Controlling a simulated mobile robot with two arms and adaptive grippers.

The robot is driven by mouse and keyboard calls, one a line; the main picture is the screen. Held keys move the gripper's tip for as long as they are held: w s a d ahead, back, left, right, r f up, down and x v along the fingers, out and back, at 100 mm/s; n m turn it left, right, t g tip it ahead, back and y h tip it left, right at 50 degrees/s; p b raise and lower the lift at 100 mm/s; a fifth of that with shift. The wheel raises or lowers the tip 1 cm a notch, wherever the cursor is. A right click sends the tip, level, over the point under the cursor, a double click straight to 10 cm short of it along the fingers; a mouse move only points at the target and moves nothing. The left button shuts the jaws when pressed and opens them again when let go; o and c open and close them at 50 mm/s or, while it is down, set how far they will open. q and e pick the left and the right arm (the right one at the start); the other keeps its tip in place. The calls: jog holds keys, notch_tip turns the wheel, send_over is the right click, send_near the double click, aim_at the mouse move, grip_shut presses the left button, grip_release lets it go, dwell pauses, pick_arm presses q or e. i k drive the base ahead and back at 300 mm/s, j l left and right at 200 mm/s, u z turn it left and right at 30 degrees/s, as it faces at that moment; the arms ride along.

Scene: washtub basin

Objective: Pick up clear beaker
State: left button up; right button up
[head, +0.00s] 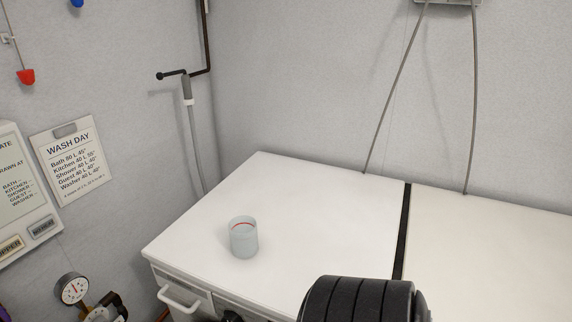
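The clear beaker (244,238) stands upright on the white top (320,205), left of its middle and a little back from the front edge. It is pale and see-through, with a red line near its rim. Nothing touches it. I cannot make out either of my grippers in the head view. A small dark shape shows at the bottom edge below the beaker, too cut off to tell what it is.
A black strip (403,230) divides the white top from another white surface (490,250) on the right. A white handle (180,298) sticks out at the front left. A dial gauge (73,289) is at lower left. The top around the beaker is clear.

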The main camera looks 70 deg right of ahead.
aim_at(244, 237)
jog(key=z, duration=1.8)
